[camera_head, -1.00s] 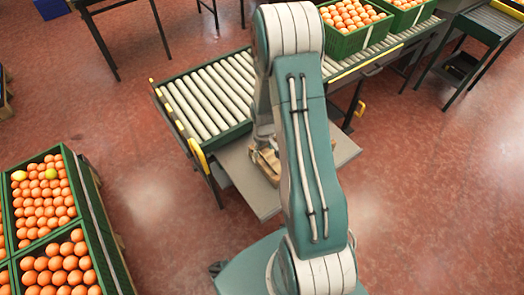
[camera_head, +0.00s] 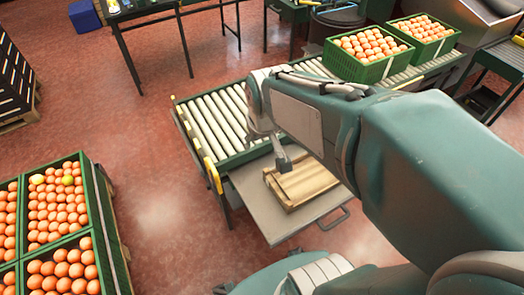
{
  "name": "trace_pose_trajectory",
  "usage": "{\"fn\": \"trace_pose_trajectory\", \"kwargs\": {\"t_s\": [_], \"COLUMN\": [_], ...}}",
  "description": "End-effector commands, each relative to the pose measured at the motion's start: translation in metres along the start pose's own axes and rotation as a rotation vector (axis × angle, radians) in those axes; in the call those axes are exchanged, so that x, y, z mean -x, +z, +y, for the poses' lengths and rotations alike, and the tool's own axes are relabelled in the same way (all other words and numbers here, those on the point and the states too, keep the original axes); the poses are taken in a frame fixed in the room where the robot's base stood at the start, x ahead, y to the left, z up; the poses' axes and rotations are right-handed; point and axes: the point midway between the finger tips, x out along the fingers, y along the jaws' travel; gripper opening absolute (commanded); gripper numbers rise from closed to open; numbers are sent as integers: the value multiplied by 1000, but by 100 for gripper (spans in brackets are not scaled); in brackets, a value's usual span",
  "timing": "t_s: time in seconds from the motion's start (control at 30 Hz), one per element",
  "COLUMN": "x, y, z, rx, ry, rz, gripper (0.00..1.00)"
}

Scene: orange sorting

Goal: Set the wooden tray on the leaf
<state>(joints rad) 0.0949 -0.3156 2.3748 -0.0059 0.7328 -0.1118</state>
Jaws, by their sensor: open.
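The wooden tray (camera_head: 308,184) is a light brown slatted piece. It appears to lie flat on the leaf (camera_head: 268,217), a grey metal panel at the near side of the roller conveyor. The tray sits towards the leaf's right side, and my arm hides part of its far right. My gripper (camera_head: 284,164) points down at the tray's far left edge, open. Only one dark finger shows clearly. I cannot tell whether it touches the tray.
The roller conveyor (camera_head: 217,125) runs behind the leaf and carries green crates of oranges (camera_head: 367,70). More orange crates (camera_head: 98,212) stand at the left. The leaf's left and front parts are bare. Red floor lies open between.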

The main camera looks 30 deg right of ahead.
Motion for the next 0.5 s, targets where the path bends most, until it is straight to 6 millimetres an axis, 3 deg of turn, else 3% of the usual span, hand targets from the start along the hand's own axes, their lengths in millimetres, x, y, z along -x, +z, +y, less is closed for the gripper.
{"fn": "trace_pose_trajectory", "kwargs": {"t_s": [0.03,0.2,0.33,0.5], "x": [15,54,73,83], "y": [7,35,55,67], "z": [-5,-20,-27,-30], "rx": [1,-13,-22,-29], "ry": [-3,-16,-27,-34], "rz": [27,89,125,144], "gripper": [68,68,68,68]}}
